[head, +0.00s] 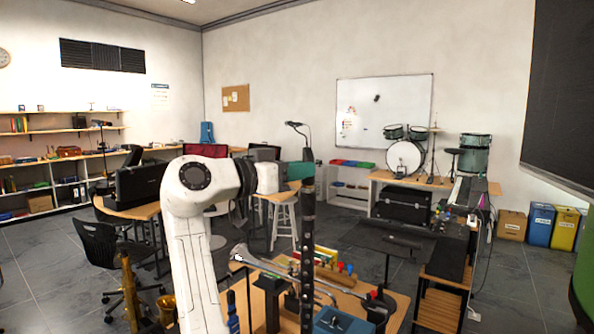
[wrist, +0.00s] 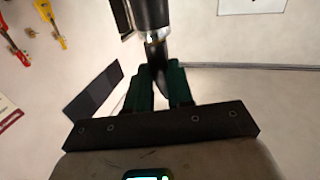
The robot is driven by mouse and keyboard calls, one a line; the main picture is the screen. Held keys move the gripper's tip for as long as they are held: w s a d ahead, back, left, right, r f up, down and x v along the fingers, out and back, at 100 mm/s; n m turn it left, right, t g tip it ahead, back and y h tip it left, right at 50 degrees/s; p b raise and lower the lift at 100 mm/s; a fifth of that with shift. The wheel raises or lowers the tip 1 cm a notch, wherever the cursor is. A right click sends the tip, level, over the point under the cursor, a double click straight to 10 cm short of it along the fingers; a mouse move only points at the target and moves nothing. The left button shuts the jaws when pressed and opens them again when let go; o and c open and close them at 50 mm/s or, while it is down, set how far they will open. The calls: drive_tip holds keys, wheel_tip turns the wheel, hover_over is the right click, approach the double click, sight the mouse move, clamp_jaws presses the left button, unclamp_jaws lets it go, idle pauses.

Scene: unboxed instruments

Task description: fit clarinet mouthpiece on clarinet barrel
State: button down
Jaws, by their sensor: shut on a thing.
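My gripper (wrist: 160,82) has green fingers, shut on a black tapered piece that appears to be the clarinet mouthpiece (wrist: 156,56). Its narrow tip lies between the fingers. Its other end meets or overlaps in view a thick black cylinder with a bright ring, apparently the clarinet barrel (wrist: 152,14). I cannot tell whether the two are joined or just lined up. In the head view the black clarinet (head: 307,240) stands upright, and my gripper (head: 305,170) is at its top end, with teal fingers.
A wooden table (head: 395,312) below bears a brass-type instrument (head: 300,279), a blue box (head: 342,322) and other small things around the clarinet. A saxophone (head: 166,308) stands left of my arm. A black stand (head: 388,240) is at right. The air above the table is mostly free.

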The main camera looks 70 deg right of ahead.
drive_tip(key=shift+f+b, duration=0.3)
drive_tip(key=shift+f, duration=0.25)
idle(0.4)
drive_tip(key=c, duration=0.9)
unclamp_jaws()
drive_tip(key=shift+r, duration=0.1)
drive_tip(key=shift+o, duration=0.2)
drive_tip(key=v, duration=0.6)
drive_tip(key=shift+b, duration=0.3)
